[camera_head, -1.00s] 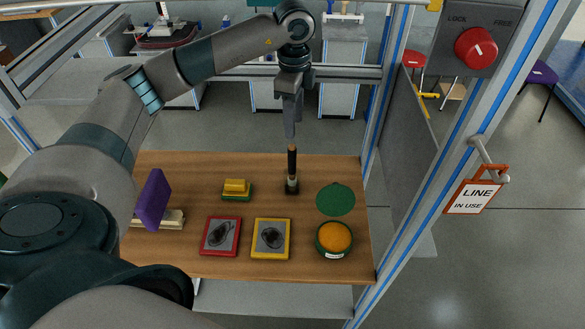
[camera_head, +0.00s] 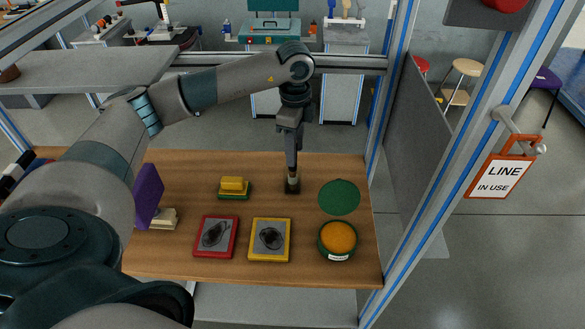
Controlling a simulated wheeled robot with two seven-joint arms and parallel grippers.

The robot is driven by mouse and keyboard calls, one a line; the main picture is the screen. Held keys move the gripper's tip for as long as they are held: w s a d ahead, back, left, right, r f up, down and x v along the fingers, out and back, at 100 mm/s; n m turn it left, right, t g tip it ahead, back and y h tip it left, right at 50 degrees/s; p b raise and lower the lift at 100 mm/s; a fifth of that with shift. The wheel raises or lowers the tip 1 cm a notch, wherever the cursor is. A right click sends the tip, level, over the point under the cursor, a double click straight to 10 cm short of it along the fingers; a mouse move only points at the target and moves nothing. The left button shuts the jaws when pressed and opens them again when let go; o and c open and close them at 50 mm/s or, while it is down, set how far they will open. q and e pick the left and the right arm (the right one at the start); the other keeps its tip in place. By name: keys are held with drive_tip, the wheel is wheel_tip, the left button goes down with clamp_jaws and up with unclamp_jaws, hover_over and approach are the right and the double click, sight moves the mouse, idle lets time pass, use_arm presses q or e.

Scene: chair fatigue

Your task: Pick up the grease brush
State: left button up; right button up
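The grease brush (camera_head: 292,182) stands upright on the wooden table, with its pale lower part and dark foot showing. My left gripper (camera_head: 292,166) points straight down over it, and its fingers cover the dark handle. From this side I cannot tell whether the fingers are closed on the handle or apart around it. My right gripper is not in view.
An open tin of orange grease (camera_head: 339,237) and a green lid (camera_head: 339,197) lie right of the brush. A frame post (camera_head: 375,300) stands at the right.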

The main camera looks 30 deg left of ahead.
use_arm(q)
drive_tip(key=shift+a+f+b, duration=0.2)
drive_tip(key=shift+f+b, duration=1.3)
drive_tip(key=shift+f, duration=1.15)
drive_tip(key=shift+r, duration=0.1)
clamp_jaws()
